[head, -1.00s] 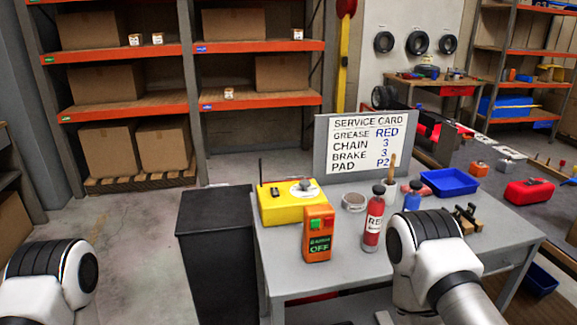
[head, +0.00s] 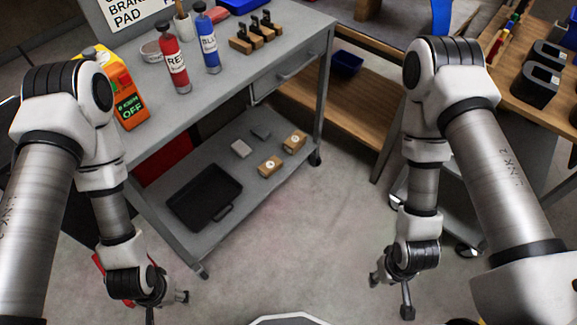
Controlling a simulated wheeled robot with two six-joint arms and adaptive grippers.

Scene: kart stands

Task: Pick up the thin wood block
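Two small wood blocks with round white labels lie on the cart's lower shelf: one wood block (head: 270,165) nearer me and another wood block (head: 294,141) further right. I cannot tell from this view which is the thin one. My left gripper (head: 167,306) hangs low at the bottom left, in front of the cart, its fingers apart and empty. My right gripper (head: 391,297) hangs low at the right over the floor, fingers apart and empty. Both are well apart from the blocks.
The cart top overhangs the shelf's back. A red bottle (head: 173,62) and blue bottle (head: 207,42) stand on top. A wooden bench (head: 345,110) is at right.

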